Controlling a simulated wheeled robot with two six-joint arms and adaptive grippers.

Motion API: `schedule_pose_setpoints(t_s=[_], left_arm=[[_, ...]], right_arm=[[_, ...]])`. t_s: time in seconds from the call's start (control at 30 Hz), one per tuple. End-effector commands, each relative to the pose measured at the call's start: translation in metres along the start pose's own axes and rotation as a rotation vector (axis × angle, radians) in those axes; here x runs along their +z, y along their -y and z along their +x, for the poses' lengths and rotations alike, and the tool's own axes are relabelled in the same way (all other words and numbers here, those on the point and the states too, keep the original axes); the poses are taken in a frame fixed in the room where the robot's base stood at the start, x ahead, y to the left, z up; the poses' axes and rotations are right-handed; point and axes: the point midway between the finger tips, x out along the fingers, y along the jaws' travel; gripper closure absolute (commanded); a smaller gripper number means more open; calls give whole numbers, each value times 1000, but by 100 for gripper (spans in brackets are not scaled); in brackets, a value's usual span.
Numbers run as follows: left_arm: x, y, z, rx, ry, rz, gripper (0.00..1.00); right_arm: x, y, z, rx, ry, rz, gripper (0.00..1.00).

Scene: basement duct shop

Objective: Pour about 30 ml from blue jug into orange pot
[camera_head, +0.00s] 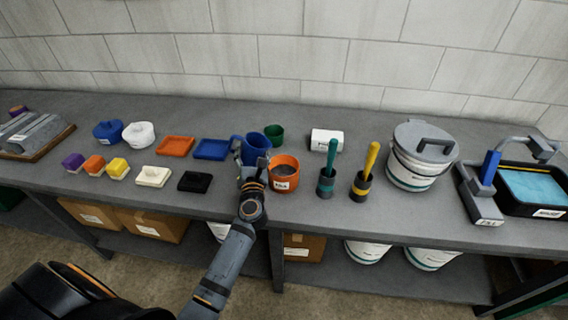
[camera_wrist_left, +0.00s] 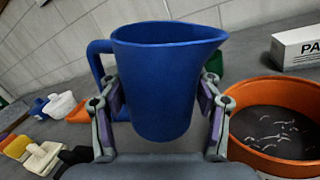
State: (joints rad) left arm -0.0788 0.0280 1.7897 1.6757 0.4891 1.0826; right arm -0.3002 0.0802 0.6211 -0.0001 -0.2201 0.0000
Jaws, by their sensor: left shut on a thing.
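The blue jug (camera_head: 256,146) is between the fingers of my left gripper (camera_head: 248,168), which is shut on it. In the left wrist view the jug (camera_wrist_left: 165,85) stands close to upright, with its handle on the left and its spout on the right. The fingers (camera_wrist_left: 160,112) hold it from both sides. The orange pot (camera_head: 284,176) stands on the bench just right of the jug. In the left wrist view the pot (camera_wrist_left: 275,100) shows dark contents with pale flecks. What is inside the jug is hidden. My right gripper is not in view.
A green cup (camera_head: 274,134) stands behind the pot. Two dark holders with a green handle (camera_head: 331,158) and a yellow handle (camera_head: 369,162) stand to the right, before a lidded white bucket (camera_head: 420,160). Blue (camera_head: 211,149) and black (camera_head: 194,182) pieces lie left.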

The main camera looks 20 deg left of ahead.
Motion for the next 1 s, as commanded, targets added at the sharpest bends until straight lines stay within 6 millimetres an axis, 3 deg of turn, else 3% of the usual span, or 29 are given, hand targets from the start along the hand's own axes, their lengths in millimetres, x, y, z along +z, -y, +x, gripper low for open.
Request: schedule_pose_setpoints(t_s=[0.1, 0.17, 0.3, 1.0], left_arm=[[0, -8, 2, 0, -49, -200, 72], [-14, -4, 1, 0, -62, -248, 72], [-22, -3, 1, -1, -81, -327, 72], [-24, -3, 1, -1, -88, -355, 72]], right_arm=[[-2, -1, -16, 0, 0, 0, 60], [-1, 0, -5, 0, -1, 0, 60], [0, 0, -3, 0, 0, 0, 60], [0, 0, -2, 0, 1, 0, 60]])
